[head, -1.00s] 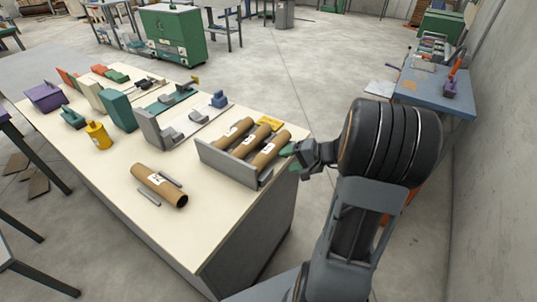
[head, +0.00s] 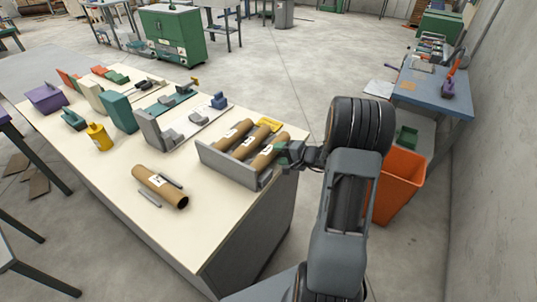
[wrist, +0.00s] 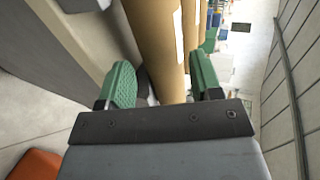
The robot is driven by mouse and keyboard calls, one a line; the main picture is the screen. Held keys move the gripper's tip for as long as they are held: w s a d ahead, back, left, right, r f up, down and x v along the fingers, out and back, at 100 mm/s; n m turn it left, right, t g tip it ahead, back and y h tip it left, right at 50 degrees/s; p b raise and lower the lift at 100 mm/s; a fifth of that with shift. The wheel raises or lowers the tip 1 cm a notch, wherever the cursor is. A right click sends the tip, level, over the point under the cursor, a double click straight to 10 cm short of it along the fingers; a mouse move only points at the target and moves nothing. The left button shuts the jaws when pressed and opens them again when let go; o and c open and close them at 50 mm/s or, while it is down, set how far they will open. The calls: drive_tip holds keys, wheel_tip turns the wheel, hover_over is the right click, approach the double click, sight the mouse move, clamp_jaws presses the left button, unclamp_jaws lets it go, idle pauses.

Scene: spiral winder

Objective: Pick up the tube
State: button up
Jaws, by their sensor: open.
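Several brown cardboard tubes with white labels are in view. Three lie side by side in a grey holder (head: 228,165) near the table's right end. My gripper (head: 284,154) is at the right end of the nearest of these, the rightmost tube (head: 264,155). In the wrist view the green fingers (wrist: 163,85) stand open, with a tube (wrist: 157,40) running between them; whether they touch it I cannot tell. Another tube (head: 158,185) lies alone on the table top, between two small grey rods.
The cream table (head: 110,200) also carries a yellow bottle (head: 97,136), a yellow piece (head: 269,124) behind the holder and several coloured blocks. An orange bin (head: 398,185) stands on the floor to the right, near a blue bench (head: 425,88).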

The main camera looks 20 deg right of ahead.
sight(275, 153)
drive_tip(key=shift+p+x, duration=0.5)
drive_tip(key=shift+x, duration=1.65)
drive_tip(key=shift+c, duration=0.3)
drive_tip(key=c, duration=0.5)
drive_tip(key=shift+r, duration=0.1)
